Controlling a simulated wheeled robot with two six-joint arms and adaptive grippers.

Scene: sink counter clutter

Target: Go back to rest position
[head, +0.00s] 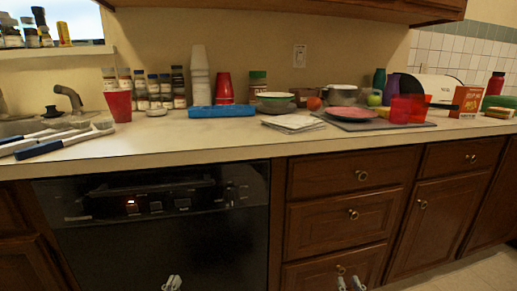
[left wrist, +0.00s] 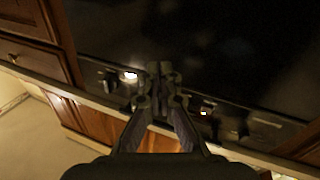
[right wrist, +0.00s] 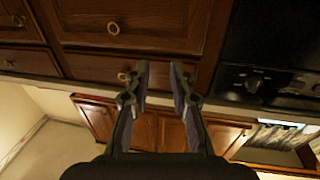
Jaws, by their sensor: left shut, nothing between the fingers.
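My left gripper (head: 172,284) is low in front of the black dishwasher (head: 150,225), at the bottom edge of the head view. In the left wrist view its fingertips (left wrist: 162,72) are together with nothing between them. My right gripper (head: 350,282) is low in front of the wooden drawers (head: 340,215), also at the bottom edge. In the right wrist view its fingertips (right wrist: 158,72) are apart, with an empty gap between them. Both grippers are below the counter top (head: 220,142) and hold nothing.
The counter holds brushes (head: 60,140) by the sink, red cups (head: 118,104), spice jars, a blue tray (head: 222,111), a pink plate (head: 352,113) on a dark mat, and an orange box (head: 467,101). The counter's front strip is mostly clear. Drawer knobs (head: 354,215) stick out.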

